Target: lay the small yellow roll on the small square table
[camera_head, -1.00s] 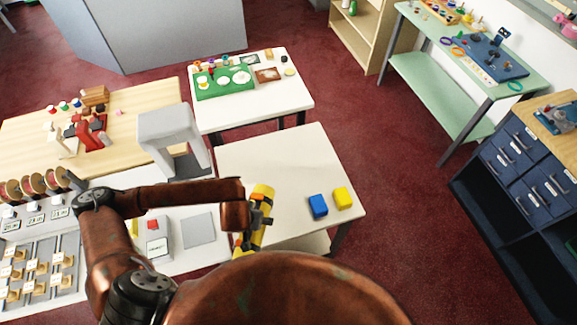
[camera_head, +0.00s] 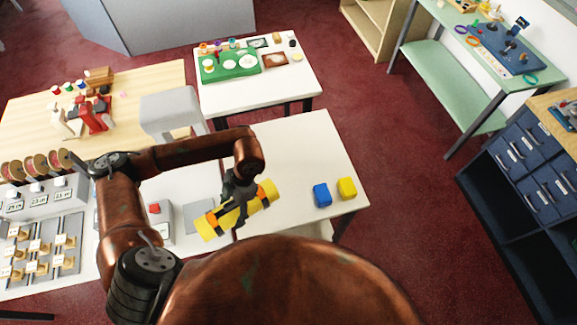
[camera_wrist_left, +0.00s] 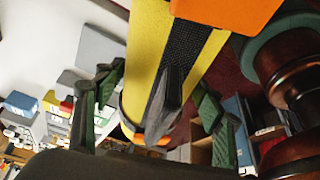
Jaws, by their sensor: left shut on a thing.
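The yellow roll (camera_head: 211,225), with orange bands and a dark strip, is held in my left gripper (camera_head: 240,204). The roll lies at a slant in the head view, over the seam between the left counter and the near white table (camera_head: 290,150). I cannot tell its height above them. In the left wrist view the roll (camera_wrist_left: 147,45) runs between the green-padded fingers, and its far end hides part of the background. The near white table has a bare top except for a blue block (camera_head: 322,195) and a yellow block (camera_head: 347,188) at its right. My right gripper is not in view.
A second white table (camera_head: 300,82) behind holds a green board (camera_head: 232,66) and small items. The left counter (camera_head: 185,258) carries a grey plate, spools and labelled pieces. The near table's middle is clear.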

